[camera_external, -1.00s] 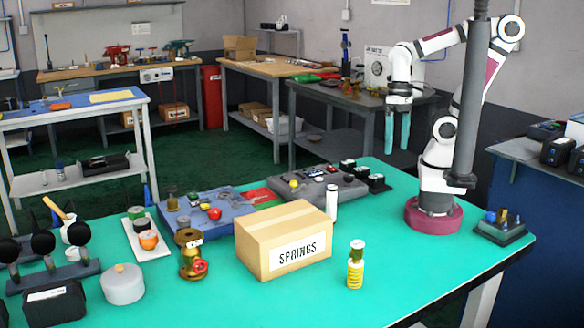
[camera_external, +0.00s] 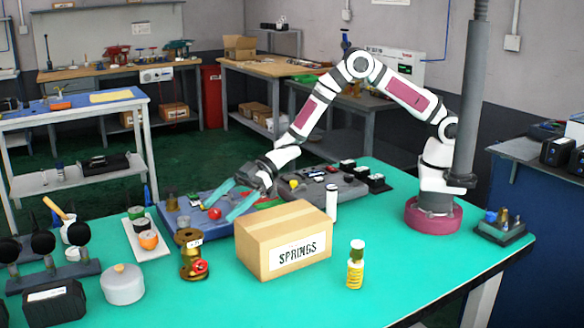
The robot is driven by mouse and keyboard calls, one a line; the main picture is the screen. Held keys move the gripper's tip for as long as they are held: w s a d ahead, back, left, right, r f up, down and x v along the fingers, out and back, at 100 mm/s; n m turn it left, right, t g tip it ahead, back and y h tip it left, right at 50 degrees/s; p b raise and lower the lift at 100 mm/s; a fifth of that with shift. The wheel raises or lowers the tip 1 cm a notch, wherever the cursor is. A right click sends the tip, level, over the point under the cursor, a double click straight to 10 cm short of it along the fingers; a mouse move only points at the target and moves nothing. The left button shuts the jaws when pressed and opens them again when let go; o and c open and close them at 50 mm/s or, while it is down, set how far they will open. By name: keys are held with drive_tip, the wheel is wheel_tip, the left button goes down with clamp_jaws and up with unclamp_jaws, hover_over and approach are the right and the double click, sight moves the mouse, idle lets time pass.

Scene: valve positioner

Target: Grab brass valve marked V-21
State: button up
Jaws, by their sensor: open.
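A brass valve (camera_external: 190,262) with a red knob low on its right side stands upright on the teal table, left of the springs box. It has a small pale tag near its top, too small to read, so I cannot confirm V-21. My gripper (camera_external: 219,211) is open, with two teal fingers pointing down and left. It hangs over the blue tray area, behind and right of the brass valve, and appears apart from it. A red ball-like part (camera_external: 214,214) shows between the fingers; I cannot tell whether they touch it.
A cardboard box marked SPRINGS (camera_external: 284,242) stands right of the valve, close to my arm. A blue tray (camera_external: 177,221) with small parts lies behind. The front right table is clear.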

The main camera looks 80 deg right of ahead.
sight(195, 232)
drive_tip(key=x, duration=0.9)
drive_tip(key=shift+w+a+f, duration=0.1)
drive_tip(key=shift+a+f, duration=0.2)
drive_tip(key=shift+f, duration=0.1)
clamp_jaws()
drive_tip(key=shift+r, duration=0.2)
